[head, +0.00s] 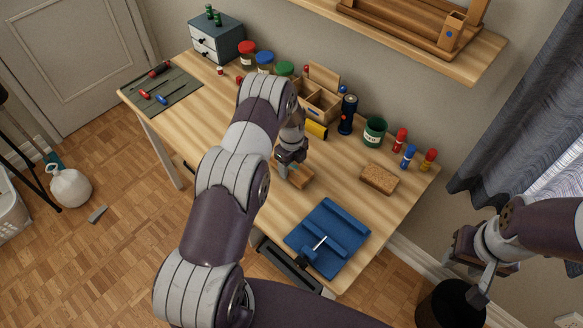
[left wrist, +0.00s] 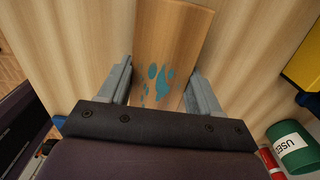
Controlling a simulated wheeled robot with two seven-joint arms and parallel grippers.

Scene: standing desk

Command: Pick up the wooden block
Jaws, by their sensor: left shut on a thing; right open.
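The wooden block (head: 301,178) is on or just above the desk, in front of the dark cylinder; the head view does not show whether it touches the top. In the left wrist view the block (left wrist: 172,45) is a flat light-brown piece with teal paint spots, between the two grey fingers. My left gripper (head: 289,168) points down and is shut on the block; it also shows in the left wrist view (left wrist: 160,88). My arm hides part of the desk. My right gripper (head: 478,270) is open and empty, off the desk's right side.
A blue tray-like tool (head: 345,225) lies near the front right of the desk (head: 330,185). A brown sponge-like block (head: 380,179), a green can (head: 374,132), a dark cylinder (head: 347,115) and small bottles (head: 409,155) stand behind. A dark bin (head: 450,305) stands on the floor.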

